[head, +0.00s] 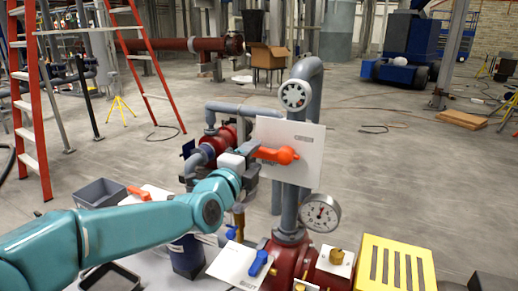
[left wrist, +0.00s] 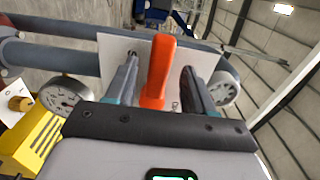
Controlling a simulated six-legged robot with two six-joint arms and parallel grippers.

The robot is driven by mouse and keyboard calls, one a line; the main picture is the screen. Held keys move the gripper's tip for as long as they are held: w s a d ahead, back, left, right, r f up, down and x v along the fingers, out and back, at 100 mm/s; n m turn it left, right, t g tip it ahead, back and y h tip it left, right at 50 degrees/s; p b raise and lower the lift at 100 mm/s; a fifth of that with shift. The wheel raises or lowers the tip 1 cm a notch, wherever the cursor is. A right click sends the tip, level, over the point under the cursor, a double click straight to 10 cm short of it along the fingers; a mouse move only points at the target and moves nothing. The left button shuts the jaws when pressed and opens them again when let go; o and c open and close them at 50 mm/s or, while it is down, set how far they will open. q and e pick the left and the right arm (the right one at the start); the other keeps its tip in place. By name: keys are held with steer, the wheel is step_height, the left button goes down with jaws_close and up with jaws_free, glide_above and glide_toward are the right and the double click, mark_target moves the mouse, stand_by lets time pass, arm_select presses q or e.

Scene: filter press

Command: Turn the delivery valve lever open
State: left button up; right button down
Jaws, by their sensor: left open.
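An orange lever (head: 278,155) sits in front of a white plate (head: 303,136) on the grey upright pipe; the plate's lettering is too small to read. My left gripper (head: 253,150) is at the lever's left end. In the left wrist view the orange lever (left wrist: 159,72) stands between the two open fingers, with a visible gap on each side. A blue lever (head: 258,263) with its own white plate (head: 233,266) is lower down. Another orange lever (head: 139,193) lies at the left, behind my arm. My right gripper is not in view.
A pressure gauge (head: 320,213) and a grey handwheel (head: 295,95) are close to the upright pipe. A yellow slotted guard (head: 394,264) stands at front right. A grey bin (head: 100,193) is beyond my left arm. Red ladders stand at left; the floor behind is largely open.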

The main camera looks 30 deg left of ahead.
mark_target(257, 154)
arm_select(q)
steer(key=w, duration=0.2)
steer(key=shift+w, duration=0.35)
steer(key=shift+w+f, duration=0.1)
steer(key=shift+w, duration=0.35)
jaws_close()
steer(key=shift+p, duration=0.3)
